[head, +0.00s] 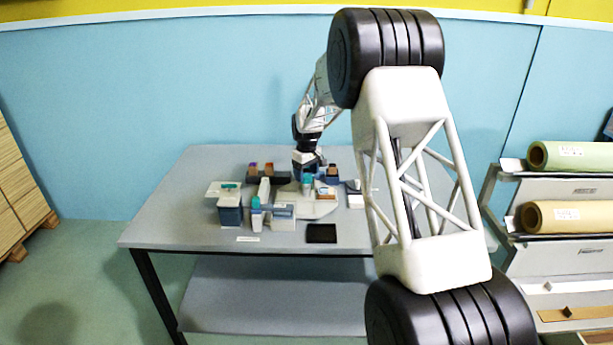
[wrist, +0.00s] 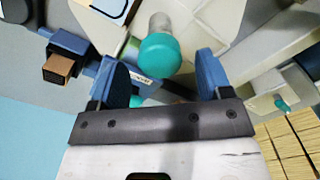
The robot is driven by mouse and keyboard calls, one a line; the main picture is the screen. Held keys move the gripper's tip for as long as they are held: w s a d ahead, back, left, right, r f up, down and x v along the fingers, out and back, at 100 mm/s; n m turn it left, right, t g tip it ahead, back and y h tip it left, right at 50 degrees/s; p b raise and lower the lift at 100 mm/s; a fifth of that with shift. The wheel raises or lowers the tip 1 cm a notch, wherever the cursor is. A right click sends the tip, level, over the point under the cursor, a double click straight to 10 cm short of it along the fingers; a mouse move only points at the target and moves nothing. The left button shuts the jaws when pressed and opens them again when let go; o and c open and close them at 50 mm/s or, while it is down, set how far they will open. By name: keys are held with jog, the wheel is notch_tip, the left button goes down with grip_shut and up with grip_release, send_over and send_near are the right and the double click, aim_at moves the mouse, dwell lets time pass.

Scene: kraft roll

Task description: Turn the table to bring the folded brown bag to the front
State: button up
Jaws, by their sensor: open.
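My gripper (wrist: 162,62) is open around the knob, with gaps visible on both sides. In the head view my gripper (head: 307,170) is over the turntable. A small brown piece (wrist: 58,68) sits in a blue holder in the wrist view. I cannot tell whether it is the folded brown bag.
The grey table (head: 180,215) has bare room at left and front. A grey-blue box (head: 229,205), a teal-topped post (head: 256,212) and a black pad (head: 321,233) stand near the front. Brown pieces (head: 268,168) sit behind. A rack with paper rolls (head: 570,217) is at right.

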jog(key=shift+f, duration=0.65)
jog(key=c, duration=1.3)
